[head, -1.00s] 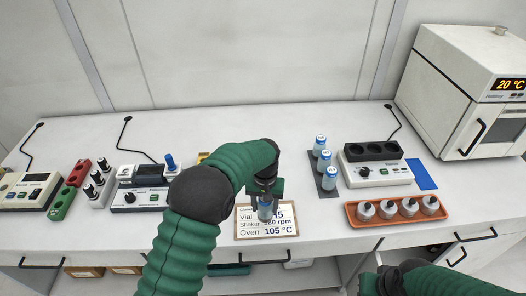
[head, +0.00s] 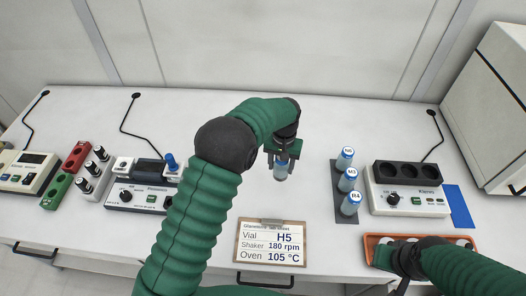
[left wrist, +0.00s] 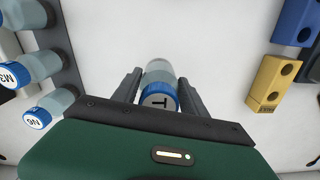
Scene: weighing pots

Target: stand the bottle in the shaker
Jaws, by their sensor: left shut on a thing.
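My left gripper (head: 282,155) is shut on a small clear bottle (head: 281,172) with a blue cap. In the left wrist view the bottle (left wrist: 160,75) sits between the two fingers, its cap toward me. In the head view it hangs upright behind the clipboard, over bare bench. A white device with a black three-well block (head: 408,174) stands to the right; it may be the shaker, and its wells look empty. My right gripper (head: 400,262) is low at the right, over the orange tray; its fingers are not clear.
Several blue-capped vials (head: 349,179) stand on a dark strip between the left gripper and the three-well device. A clipboard (head: 271,243) lies at the front. The orange tray (head: 372,242) is partly covered by my right arm. Another device (head: 139,198) stands left.

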